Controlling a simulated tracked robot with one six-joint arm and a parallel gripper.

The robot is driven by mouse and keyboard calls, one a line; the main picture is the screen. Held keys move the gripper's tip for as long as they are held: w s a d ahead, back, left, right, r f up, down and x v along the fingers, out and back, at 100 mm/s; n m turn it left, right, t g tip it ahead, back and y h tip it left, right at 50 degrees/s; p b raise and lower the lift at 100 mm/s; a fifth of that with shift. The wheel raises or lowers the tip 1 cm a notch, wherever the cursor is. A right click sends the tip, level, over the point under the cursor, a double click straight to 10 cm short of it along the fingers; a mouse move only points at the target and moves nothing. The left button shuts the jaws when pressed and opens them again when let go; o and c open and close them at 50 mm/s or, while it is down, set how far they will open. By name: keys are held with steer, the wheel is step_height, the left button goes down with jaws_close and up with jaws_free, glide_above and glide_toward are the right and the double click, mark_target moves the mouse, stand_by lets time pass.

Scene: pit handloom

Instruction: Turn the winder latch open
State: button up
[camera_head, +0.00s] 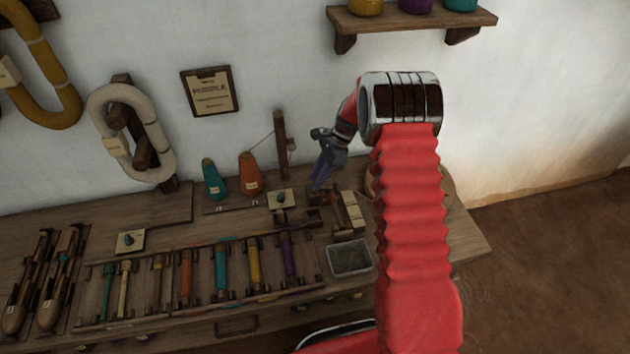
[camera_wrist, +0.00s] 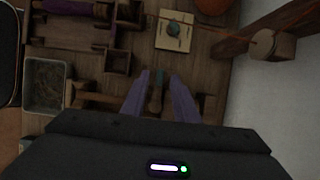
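My gripper (camera_head: 317,187) is over the winder at the back right of the bench in the head view. In the wrist view its two purple fingers (camera_wrist: 160,92) are apart, with a small upright wooden piece (camera_wrist: 155,100) showing between them. That piece looks like the winder latch; I cannot tell whether the fingers touch it. The wooden winder frame (camera_wrist: 92,100) lies left of the fingers.
A clear tray (camera_head: 350,259) of dark contents stands at the front right. A rack of coloured bobbins (camera_head: 221,266) fills the middle. Teal (camera_head: 214,181) and orange (camera_head: 250,175) cones and a wooden post (camera_head: 280,146) stand near the wall. A second knob plate (camera_head: 130,241) lies left.

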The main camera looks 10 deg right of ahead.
steer(key=shift+x, duration=0.85)
jaws_close()
